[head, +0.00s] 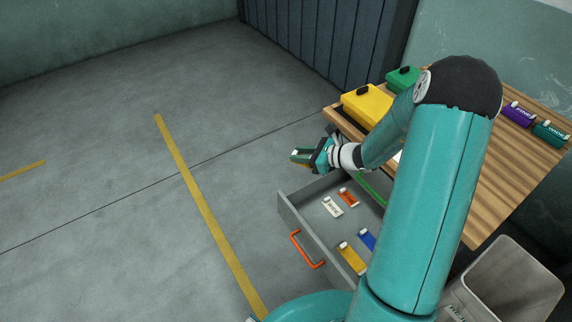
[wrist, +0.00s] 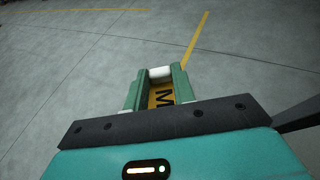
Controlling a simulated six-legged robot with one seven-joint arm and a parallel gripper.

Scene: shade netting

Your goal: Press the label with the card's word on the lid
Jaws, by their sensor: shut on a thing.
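My gripper (head: 303,157) is held out over the floor, left of the table and above the open drawer's far end.
Purple (head: 518,115) and teal (head: 550,133) pieces lie on the wooden table (head: 510,178). A grey bin (head: 510,290) stands lower right.

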